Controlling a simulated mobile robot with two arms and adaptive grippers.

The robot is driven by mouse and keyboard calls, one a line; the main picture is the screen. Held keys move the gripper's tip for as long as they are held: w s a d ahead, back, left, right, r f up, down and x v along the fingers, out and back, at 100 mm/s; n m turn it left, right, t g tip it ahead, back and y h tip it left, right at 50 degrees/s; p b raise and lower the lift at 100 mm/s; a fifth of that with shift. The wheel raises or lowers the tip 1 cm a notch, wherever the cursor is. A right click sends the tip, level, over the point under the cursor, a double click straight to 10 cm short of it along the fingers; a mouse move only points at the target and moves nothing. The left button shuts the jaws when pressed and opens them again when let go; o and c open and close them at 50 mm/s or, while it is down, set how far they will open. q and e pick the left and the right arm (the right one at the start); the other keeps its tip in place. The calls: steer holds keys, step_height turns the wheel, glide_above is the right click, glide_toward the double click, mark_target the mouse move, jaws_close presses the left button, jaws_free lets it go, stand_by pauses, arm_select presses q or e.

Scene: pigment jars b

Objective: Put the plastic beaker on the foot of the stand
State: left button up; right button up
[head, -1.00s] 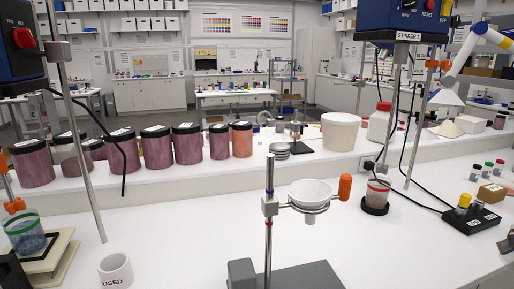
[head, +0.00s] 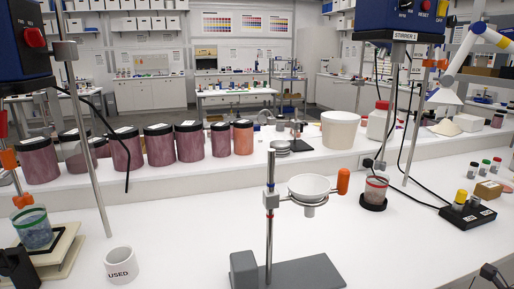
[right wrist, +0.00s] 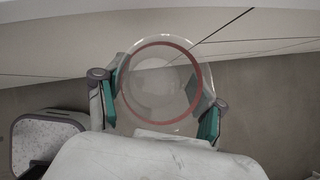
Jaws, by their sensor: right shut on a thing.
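A clear plastic beaker (right wrist: 160,118) with a red ring is between the green-padded fingers of my right gripper (right wrist: 158,108) in the right wrist view. The gripper is shut on it. This beaker does not show in the head view; only a dark part that seems to be my right arm shows at the lower right corner. The stand has an upright rod and a flat grey foot (head: 312,274) at the bottom middle of the head view, with a grey block at its left end. A ring on the rod holds a white bowl (head: 309,186).
A white mug marked USED (head: 121,264) stands left of the foot. A green-rimmed beaker (head: 34,230) sits on a balance at far left. A red-banded beaker (head: 375,191) stands under the right stirrer. White table is clear right of the foot.

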steer(key=s+a+f, duration=0.2)
steer(key=a+f, duration=0.3)
steer(key=f, duration=0.3)
steer(key=s+a+r+m+g+p, duration=0.1)
steer(key=a+r+m+g, duration=0.3)
steer(key=a+m, duration=0.4)
steer(key=s+a+r+m+g+p, duration=0.1)
steer(key=s+a+r+m+g, duration=0.3)
steer(key=a+m, duration=0.5)
steer(key=s+a+r+m+g+p, duration=0.1)
steer(key=s+a+r+m+g, duration=0.2)
steer(key=m, duration=1.4)
steer(key=a+r+g, duration=0.2)
steer(key=a+r, duration=0.1)
steer(key=a, duration=0.2)
steer(key=shift+s+a+m+y, duration=0.25)
steer(key=shift+a+m+y, duration=0.05)
steer(key=shift+a+m, duration=0.1)
steer(key=shift+w, duration=0.1)
